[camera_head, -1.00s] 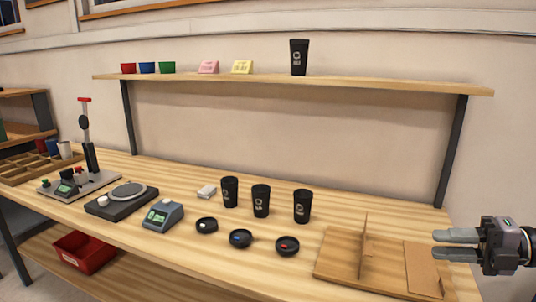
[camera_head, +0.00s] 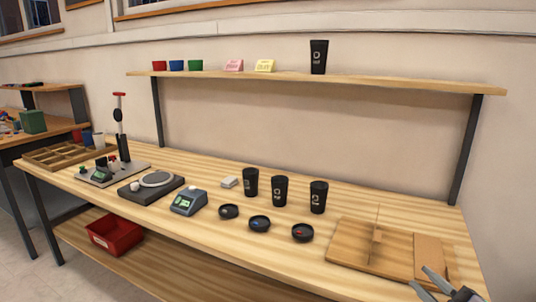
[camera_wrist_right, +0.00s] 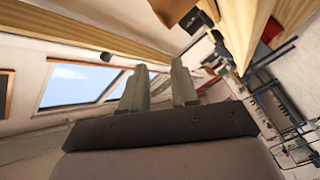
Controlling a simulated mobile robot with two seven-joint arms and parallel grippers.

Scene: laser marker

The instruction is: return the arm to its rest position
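My right gripper (camera_head: 432,287) is at the lower right edge of the head view, in front of the cardboard piece on the bench. Its fingers are apart with nothing between them. The right wrist view shows the two fingers (camera_wrist_right: 160,88) apart and empty, with windows and wall behind them. My left gripper is in neither view.
The wooden bench (camera_head: 330,262) holds several black cups (camera_head: 280,191), black lids (camera_head: 260,224), a scale (camera_head: 188,201), a turntable device (camera_head: 152,187) and a flat cardboard box (camera_head: 368,250). A shelf (camera_head: 400,84) runs above. A red bin (camera_head: 115,234) sits below.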

